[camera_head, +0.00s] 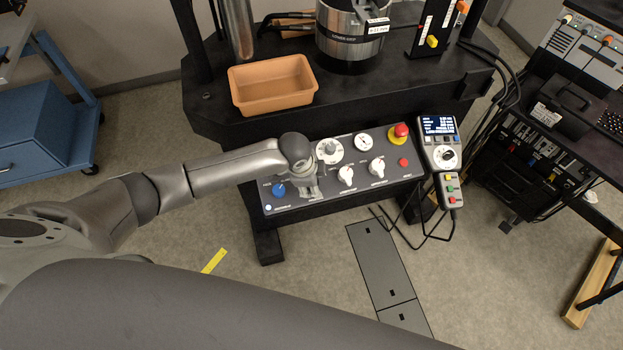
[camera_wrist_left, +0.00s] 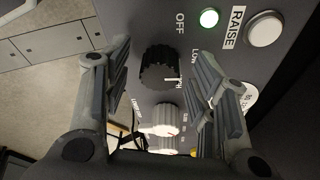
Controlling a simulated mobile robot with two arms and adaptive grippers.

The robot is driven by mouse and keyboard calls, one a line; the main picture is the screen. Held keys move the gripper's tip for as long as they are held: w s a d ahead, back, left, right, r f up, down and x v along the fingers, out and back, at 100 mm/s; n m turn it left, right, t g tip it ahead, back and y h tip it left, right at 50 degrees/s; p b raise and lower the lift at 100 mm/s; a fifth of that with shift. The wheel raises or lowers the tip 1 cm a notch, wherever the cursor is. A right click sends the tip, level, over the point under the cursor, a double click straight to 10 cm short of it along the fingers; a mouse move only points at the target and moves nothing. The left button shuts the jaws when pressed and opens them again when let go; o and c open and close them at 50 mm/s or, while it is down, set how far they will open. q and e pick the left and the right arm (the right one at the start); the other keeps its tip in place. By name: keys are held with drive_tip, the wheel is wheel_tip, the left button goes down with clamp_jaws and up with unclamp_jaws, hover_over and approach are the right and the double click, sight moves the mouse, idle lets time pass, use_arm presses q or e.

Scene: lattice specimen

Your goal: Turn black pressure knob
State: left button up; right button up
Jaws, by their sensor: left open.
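The black pressure knob (camera_wrist_left: 158,68) is on the grey control panel (camera_head: 390,184), with partly covered lettering beside it. It shows in the left wrist view between the fingers of my left gripper (camera_wrist_left: 163,60). The gripper is open, with one finger to each side of the knob and visible gaps between. In the head view my left gripper (camera_head: 308,186) is over the left half of the panel and hides the black knob. My right gripper is not in view.
A red emergency button (camera_head: 400,131) is at the panel's upper right. An orange tray (camera_head: 272,84) stands behind. A hand controller (camera_head: 441,150) hangs at right.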

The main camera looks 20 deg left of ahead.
use_arm(q)
drive_tip(key=shift+r, duration=0.1)
drive_tip(key=v, duration=1.2)
drive_tip(key=shift+s, duration=0.1)
